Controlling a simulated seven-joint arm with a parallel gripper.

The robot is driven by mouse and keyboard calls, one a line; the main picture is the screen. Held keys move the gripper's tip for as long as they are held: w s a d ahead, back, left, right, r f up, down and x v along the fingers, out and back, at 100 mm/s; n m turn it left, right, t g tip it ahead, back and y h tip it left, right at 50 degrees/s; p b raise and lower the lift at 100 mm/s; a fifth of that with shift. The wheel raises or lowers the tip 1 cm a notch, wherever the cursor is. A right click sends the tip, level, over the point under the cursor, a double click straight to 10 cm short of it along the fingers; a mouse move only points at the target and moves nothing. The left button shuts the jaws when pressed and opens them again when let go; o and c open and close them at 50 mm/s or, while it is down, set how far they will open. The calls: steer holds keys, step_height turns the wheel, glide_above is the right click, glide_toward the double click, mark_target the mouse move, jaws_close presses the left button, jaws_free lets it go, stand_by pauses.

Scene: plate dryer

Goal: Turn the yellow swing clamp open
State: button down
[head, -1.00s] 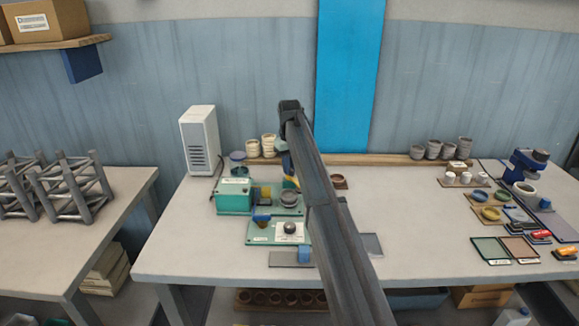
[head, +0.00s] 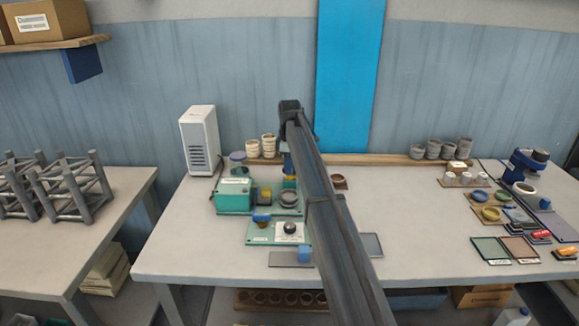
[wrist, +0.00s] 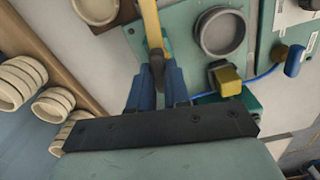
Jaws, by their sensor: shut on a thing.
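The yellow swing clamp (wrist: 151,22) is a flat bar with a dark knob-like end (wrist: 157,64) in the wrist view. The blue fingers of my gripper (wrist: 157,88) are closed around that dark end. The bar runs up out of the picture beside a round grey cup (wrist: 221,32) on the green base plate (wrist: 190,60). The clamp's far end is cut off there. In the head view a small yellow part of the clamp (head: 289,177) shows just behind the grey cup, and my arm hides much of the area around my gripper.
A yellow block (wrist: 228,80) with a blue cable sits beside the cup. A green box (head: 234,194) and a panel with a black knob (head: 290,228) stand close by. Pale stacked rings (wrist: 20,82) line the back.

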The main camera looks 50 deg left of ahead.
steer(key=shift+n, duration=0.9)
steer(key=c, duration=1.1)
jaws_free()
step_height(320, 180, up, 14)
steer(key=shift+f, duration=0.1)
